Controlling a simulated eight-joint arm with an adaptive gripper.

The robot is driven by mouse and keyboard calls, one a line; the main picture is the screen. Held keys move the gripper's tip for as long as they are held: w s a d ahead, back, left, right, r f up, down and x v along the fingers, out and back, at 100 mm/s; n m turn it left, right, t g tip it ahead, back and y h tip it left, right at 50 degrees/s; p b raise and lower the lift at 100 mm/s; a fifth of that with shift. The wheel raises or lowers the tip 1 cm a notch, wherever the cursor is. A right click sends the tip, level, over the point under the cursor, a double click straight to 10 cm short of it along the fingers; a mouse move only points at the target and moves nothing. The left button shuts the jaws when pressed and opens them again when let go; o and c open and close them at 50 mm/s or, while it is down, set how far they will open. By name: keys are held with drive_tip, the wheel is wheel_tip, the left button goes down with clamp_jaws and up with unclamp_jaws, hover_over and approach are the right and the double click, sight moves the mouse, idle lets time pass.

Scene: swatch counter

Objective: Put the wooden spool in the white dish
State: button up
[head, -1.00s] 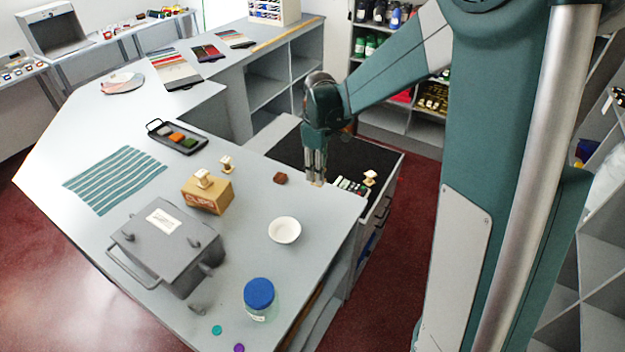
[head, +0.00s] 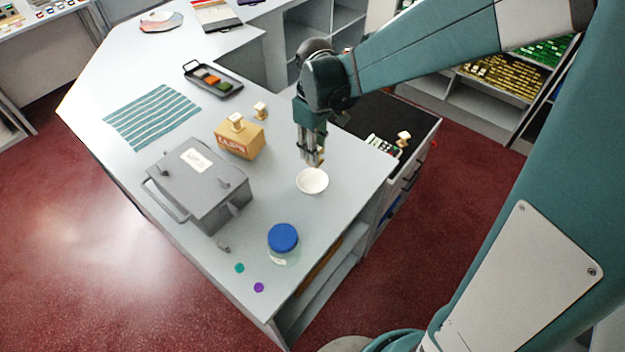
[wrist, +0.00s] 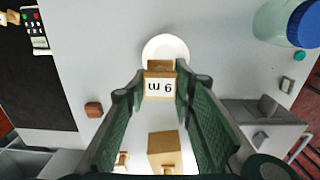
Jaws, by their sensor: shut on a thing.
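My gripper (head: 313,163) is shut on a wooden spool (wrist: 159,85), which shows a white printed label between the fingers in the wrist view. In the head view the spool is small and mostly covered by the fingers. The white dish (head: 312,182) is a small round bowl on the grey counter. It looks empty in the head view, just in front of my fingertips. In the wrist view the dish (wrist: 165,46) lies just beyond the spool, which covers part of its near rim. The exact height of the spool above the counter is hard to tell.
A cardboard box (head: 240,142) has a similar spool (head: 237,121) on top and another (head: 261,110) behind it. A brown block (wrist: 93,109) lies beside my gripper. A grey case (head: 200,185) and a blue-lidded jar (head: 283,243) stand nearer the front.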

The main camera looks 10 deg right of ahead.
drive_tip(key=shift+s+a, duration=0.45)
approach(312, 184)
drive_tip(key=shift+s, duration=0.1)
idle(0.6)
drive_tip(key=shift+f, duration=0.1)
drive_tip(key=shift+f, duration=2.05)
drive_tip(key=shift+f, duration=0.15)
drive_tip(key=o, duration=0.9)
drive_tip(key=shift+r, duration=0.3)
